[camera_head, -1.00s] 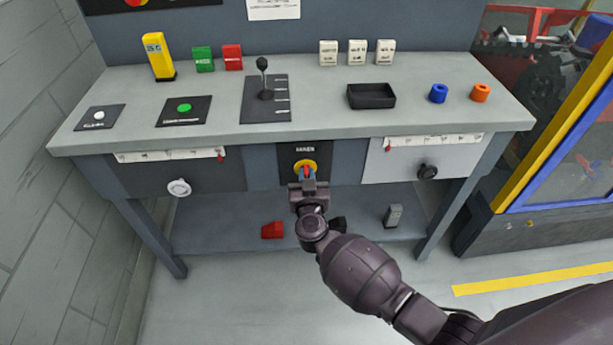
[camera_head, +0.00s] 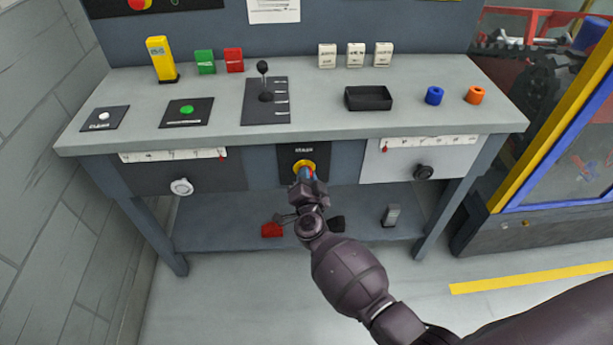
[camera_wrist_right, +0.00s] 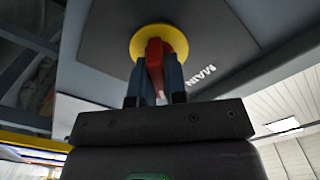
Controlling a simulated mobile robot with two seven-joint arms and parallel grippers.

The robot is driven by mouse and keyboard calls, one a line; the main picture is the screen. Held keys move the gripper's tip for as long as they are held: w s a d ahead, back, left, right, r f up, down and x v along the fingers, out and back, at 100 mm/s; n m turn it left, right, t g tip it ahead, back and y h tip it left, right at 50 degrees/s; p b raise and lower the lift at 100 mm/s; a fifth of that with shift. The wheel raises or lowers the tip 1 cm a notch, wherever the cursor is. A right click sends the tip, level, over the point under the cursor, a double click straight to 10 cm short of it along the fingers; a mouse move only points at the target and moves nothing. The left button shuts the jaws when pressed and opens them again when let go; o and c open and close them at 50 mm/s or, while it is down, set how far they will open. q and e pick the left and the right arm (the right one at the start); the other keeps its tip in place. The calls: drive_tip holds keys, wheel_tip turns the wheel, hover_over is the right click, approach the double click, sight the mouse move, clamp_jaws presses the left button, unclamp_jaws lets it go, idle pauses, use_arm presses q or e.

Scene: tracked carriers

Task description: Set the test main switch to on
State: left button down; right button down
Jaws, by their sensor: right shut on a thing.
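The main switch is a red handle on a yellow disc (camera_head: 304,166), set in a dark panel (camera_head: 322,155) on the front of the bench. In the right wrist view the red handle (camera_wrist_right: 155,62) stands out from the yellow disc (camera_wrist_right: 138,42), beside the lettering MAIN. My right gripper (camera_head: 307,174) is at the switch, and its blue fingers (camera_wrist_right: 154,75) are shut on the red handle, one on each side. The gripper looks rolled to one side in the head view. The fingers hide part of the handle. My left gripper is not in view.
Left of the switch is a dark panel with a white knob (camera_head: 181,187); right of it, a light panel with a black knob (camera_head: 423,172). The bench top (camera_head: 220,90) holds a lever, buttons, blocks and a black tray (camera_head: 369,98). A red block (camera_head: 272,230) lies on the lower shelf.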

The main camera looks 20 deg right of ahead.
drive_tip(key=m, duration=0.5)
drive_tip(key=shift+s+f+m+b, duration=0.1)
drive_tip(key=shift+f+m+b, duration=0.15)
drive_tip(key=shift+m+b, duration=0.45)
drive_tip(key=shift+m, duration=1.4)
drive_tip(key=c, duration=1.2)
unclamp_jaws()
drive_tip(key=shift+r, duration=0.1)
drive_tip(key=shift+o, duration=0.2)
drive_tip(key=p+v, duration=0.1)
drive_tip(key=v, duration=0.9)
drive_tip(key=shift+s, duration=0.35)
